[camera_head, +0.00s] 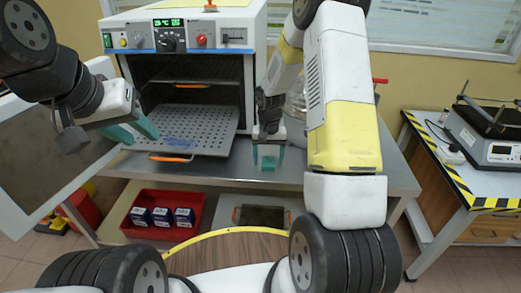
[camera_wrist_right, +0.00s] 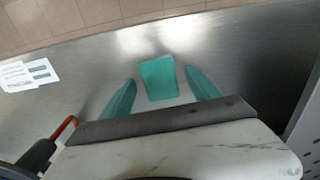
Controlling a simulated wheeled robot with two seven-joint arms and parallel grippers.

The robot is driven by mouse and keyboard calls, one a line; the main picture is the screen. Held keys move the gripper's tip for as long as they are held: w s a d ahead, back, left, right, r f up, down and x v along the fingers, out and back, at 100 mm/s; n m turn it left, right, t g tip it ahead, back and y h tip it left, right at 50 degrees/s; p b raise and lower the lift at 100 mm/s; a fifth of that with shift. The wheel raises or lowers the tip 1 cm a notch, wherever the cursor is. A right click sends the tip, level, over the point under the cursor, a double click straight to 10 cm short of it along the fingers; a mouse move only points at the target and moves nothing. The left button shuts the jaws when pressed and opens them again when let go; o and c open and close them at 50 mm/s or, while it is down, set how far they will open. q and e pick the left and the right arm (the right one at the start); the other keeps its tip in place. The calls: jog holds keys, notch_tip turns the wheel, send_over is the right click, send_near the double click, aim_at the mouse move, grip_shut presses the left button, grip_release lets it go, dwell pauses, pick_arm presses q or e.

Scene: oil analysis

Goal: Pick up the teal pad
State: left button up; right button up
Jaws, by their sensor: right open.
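The teal pad (camera_wrist_right: 158,78) lies on the metal tabletop (camera_wrist_right: 215,45) in the right wrist view, between and a little beyond my right gripper's teal fingertips. In the head view it (camera_head: 268,163) shows small under the gripper. My right gripper (camera_wrist_right: 162,88) is open, with a gap on each side of the pad; the gripper also shows in the head view (camera_head: 268,152), pointing down at the table. My left gripper (camera_head: 134,129) appears open, its teal fingers spread beside the opened oven door (camera_head: 50,160). Whether it touches the door I cannot tell.
An oven (camera_head: 190,60) with a perforated shelf (camera_head: 205,120) pulled out stands left of the pad. A glass vessel (camera_head: 296,105) is partly hidden behind my right arm. A red tray (camera_head: 192,232) with small boxes sits below the tabletop. A side table (camera_head: 470,185) stands at right.

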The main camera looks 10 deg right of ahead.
aim_at(267, 163)
jog(key=shift+f, duration=0.1)
jog(key=shift+c, duration=0.4)
jog(key=c, duration=1.3)
jog(key=shift+c, duration=0.2)
jog(key=shift+r, duration=0.55)
jog(key=r, duration=0.1)
jog(key=s+r, duration=0.1)
jog(key=shift+a+r, duration=0.3)
jog(key=shift+a, duration=0.05)
jog(key=s+a+r, duration=0.1)
jog(key=s+a, duration=0.6)
jog(key=s, duration=0.5)
jog(key=shift+s+a+r, duration=0.15)
jog(key=shift+s+a, duration=0.15)
jog(key=shift+s, duration=0.05)
